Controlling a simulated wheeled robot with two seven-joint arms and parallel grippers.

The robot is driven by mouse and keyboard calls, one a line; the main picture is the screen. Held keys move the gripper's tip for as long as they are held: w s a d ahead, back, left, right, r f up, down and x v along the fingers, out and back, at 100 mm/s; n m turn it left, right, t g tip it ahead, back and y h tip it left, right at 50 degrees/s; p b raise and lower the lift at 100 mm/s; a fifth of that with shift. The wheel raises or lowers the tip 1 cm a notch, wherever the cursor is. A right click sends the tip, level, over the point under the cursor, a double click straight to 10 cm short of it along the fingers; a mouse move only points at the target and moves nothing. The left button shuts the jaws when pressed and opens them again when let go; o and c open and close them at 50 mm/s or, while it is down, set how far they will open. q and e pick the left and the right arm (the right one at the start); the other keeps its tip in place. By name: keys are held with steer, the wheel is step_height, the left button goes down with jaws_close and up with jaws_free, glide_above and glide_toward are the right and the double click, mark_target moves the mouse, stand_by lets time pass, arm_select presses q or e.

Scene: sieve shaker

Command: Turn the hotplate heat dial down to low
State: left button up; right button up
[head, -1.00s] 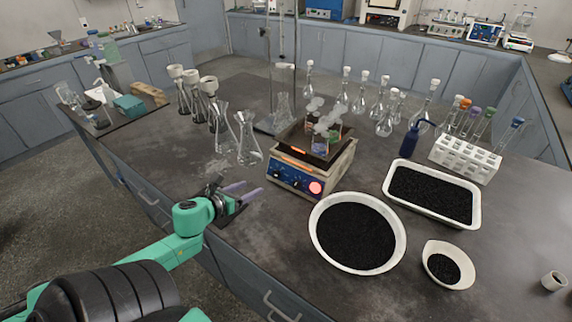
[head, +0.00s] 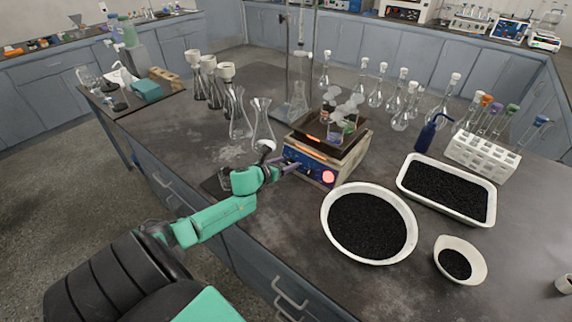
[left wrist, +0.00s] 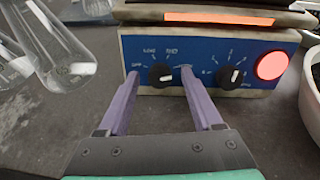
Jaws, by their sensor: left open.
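The hotplate (head: 352,156) has a blue front panel with two black dials; it also shows in the left wrist view (left wrist: 205,48). The left dial (left wrist: 160,76), with OFF, LOW and further heat marks around it, is the heat dial. Its white pointer appears to point right, toward the mark beyond MED. The second dial (left wrist: 230,77) is to its right. My left gripper (head: 286,167) is open at the panel. In the left wrist view its purple fingers (left wrist: 159,76) lie on either side of the heat dial; contact cannot be told. My right gripper is out of view.
A round red light (left wrist: 271,66) glows at the panel's right. Steaming beakers (head: 340,130) stand on the hotplate. Glass flasks (head: 263,128) stand close left of it. A white bowl of black grains (head: 327,222) is close at the right front.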

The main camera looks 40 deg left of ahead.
arm_select(q)
steer(key=shift+w, duration=0.15)
steer(key=shift+c, duration=0.4)
jaws_close()
